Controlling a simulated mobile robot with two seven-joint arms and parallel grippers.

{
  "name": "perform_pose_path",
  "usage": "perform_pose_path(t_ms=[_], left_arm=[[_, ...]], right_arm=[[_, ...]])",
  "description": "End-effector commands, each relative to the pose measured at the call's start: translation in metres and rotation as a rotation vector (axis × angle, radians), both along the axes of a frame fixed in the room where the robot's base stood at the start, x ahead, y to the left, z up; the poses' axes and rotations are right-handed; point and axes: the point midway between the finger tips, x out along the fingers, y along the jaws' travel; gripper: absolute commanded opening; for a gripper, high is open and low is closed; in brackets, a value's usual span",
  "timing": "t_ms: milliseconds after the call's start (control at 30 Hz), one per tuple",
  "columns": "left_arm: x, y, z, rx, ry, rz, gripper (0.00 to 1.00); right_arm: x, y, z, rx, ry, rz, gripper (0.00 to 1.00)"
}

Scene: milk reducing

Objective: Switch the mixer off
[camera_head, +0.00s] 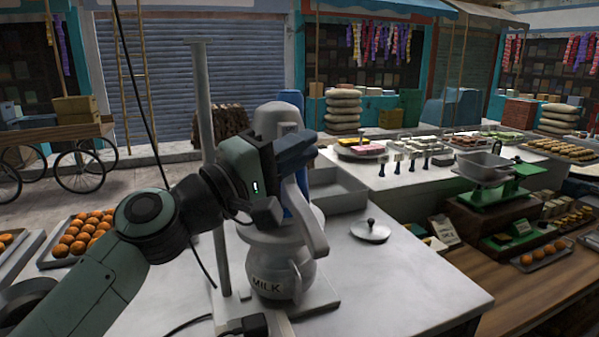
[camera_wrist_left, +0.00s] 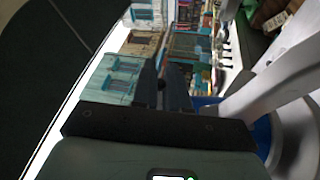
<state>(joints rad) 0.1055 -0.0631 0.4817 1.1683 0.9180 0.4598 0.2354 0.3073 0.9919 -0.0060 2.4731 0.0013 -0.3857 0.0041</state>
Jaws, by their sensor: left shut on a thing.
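The mixer (camera_head: 277,120) stands on the white counter, a grey-white machine with a blue section behind its curved arm. A pot marked MILK (camera_head: 280,268) sits under it on the base plate. My left gripper (camera_head: 300,150) is at the mixer's upper body, in front of its head. In the left wrist view its dark fingers (camera_wrist_left: 163,85) are close together on a small dark part (camera_wrist_left: 160,92). I cannot tell clearly what that part is. The mixer's pale curved arm (camera_wrist_left: 275,88) is right of the fingers there. My gripper hides part of the mixer's head. My right gripper is out of view.
A grey upright post (camera_head: 205,110) stands left of the mixer, and a cable hangs by it. A lid (camera_head: 370,230) lies right of the pot. A metal tray (camera_head: 338,190) is behind it. Orange sweets (camera_head: 85,232) are at left. The counter front right is clear.

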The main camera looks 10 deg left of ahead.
Motion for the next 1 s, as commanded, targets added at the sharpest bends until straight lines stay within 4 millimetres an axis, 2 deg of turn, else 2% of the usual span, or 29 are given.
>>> perform_pose_path(t_ms=[33, 300, 867, 900, 933, 1000], left_arm=[[0.001, 0.000, -0.006, 0.014, -0.021, -0.002, 0.00], [0.001, 0.000, -0.006, 0.074, -0.112, -0.002, 0.00], [0.001, 0.001, -0.005, 0.092, -0.135, -0.001, 0.00], [0.001, 0.001, -0.005, 0.092, -0.135, -0.001, 0.23], [0.001, 0.001, -0.005, 0.092, -0.135, -0.001, 0.32], [0.001, 0.001, -0.005, 0.092, -0.135, -0.001, 0.32]], right_arm=[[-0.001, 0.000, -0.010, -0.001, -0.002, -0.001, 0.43], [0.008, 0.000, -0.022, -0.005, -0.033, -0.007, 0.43], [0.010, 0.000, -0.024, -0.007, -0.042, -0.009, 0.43], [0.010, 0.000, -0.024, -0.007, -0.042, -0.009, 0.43], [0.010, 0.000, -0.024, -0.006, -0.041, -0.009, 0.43], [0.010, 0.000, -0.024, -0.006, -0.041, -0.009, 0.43]])
